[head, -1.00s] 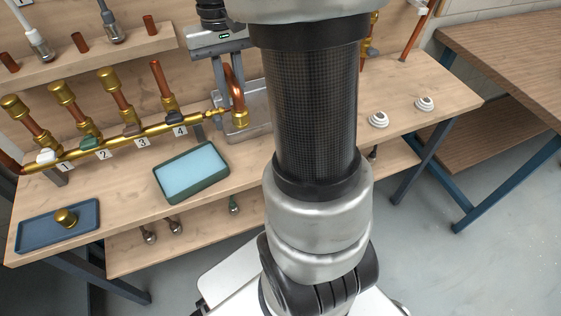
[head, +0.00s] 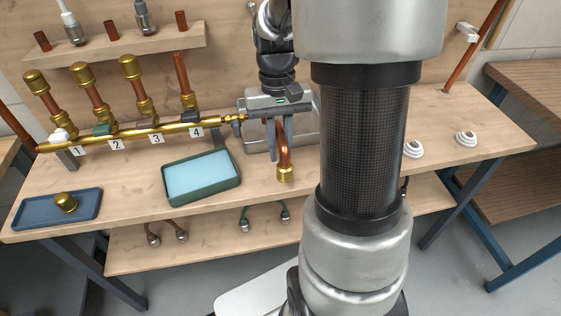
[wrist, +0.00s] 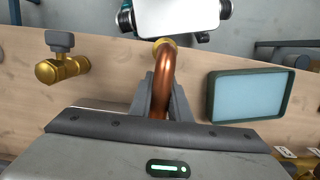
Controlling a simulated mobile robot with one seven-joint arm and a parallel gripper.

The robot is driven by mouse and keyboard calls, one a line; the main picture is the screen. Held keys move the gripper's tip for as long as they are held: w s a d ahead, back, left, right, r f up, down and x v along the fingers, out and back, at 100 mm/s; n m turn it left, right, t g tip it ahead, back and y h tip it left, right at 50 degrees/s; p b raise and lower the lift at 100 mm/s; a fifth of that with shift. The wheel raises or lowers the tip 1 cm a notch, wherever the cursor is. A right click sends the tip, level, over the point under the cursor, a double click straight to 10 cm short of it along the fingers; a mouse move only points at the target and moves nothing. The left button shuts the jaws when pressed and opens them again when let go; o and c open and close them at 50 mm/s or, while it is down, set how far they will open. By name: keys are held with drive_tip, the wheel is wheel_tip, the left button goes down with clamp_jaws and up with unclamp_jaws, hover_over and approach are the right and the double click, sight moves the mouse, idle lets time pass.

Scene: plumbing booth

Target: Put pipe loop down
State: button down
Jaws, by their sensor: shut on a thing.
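The pipe loop is a bent copper pipe (head: 284,152) with a brass end (head: 285,174). My gripper (head: 281,150) is shut on it in front of the grey plate on the bench, right of the green-rimmed tray with a light blue surface (head: 202,176). In the wrist view the copper bend (wrist: 163,80) runs between my two fingers (wrist: 163,105), with a brass end (wrist: 159,46) pointing towards the bench's front edge. Its other end is hidden by the gripper. I cannot tell whether the loop touches the bench.
The brass manifold (head: 150,137), with stations numbered 1 to 4, ends left of my gripper. A blue tray (head: 35,213) holds a brass cap (head: 66,203). White rings (head: 465,139) lie to the right. In the wrist view a brass valve (wrist: 62,68) lies to the left.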

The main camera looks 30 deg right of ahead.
drive_tip(key=shift+f+b, duration=0.45)
drive_tip(key=shift+f, duration=1.45)
drive_tip(key=shift+f, duration=0.15)
drive_tip(key=c, duration=1.7)
unclamp_jaws()
drive_tip(key=shift+o, duration=0.2)
